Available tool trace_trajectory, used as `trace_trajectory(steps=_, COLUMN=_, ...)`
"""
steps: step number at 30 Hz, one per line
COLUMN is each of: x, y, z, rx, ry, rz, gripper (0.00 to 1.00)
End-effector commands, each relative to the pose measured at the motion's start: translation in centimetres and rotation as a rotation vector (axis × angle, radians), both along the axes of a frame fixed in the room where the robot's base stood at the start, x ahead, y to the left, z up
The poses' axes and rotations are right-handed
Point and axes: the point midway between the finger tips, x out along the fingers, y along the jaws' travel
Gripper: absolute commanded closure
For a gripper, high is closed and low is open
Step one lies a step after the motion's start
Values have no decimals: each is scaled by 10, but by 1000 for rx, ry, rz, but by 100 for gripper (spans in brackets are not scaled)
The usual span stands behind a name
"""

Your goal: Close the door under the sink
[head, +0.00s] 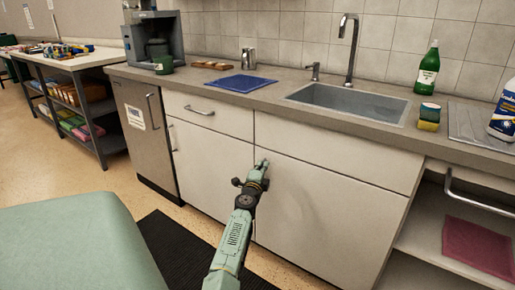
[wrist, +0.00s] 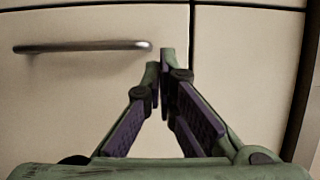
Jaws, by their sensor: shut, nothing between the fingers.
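The pale door under the sink (head: 320,215) is the wide panel below the sink (head: 345,103) in the head view. It looks about flush with the cabinet front; a small gap cannot be ruled out. My gripper (head: 262,164) is at the upper left part of this door, by the vertical seam. In the wrist view my gripper (wrist: 165,55) has its fingertips together with nothing held, close to pale panels. A metal bar handle (wrist: 85,47) lies left of the fingertips there, apart from them. Whether the fingertips touch the panel cannot be told.
A drawer (head: 215,115) and another cabinet door (head: 210,170) are on the left, beside a grey appliance (head: 145,135). An open shelf (head: 425,235) is at the right. A green seat (head: 80,240) and a dark mat (head: 185,250) are in front.

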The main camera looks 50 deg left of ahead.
Motion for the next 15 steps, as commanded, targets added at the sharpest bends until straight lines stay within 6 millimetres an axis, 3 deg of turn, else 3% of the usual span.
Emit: trace_trajectory(steps=15, x=-54, y=-42, z=-2, rx=-2, ry=-2, rz=-4, gripper=100)
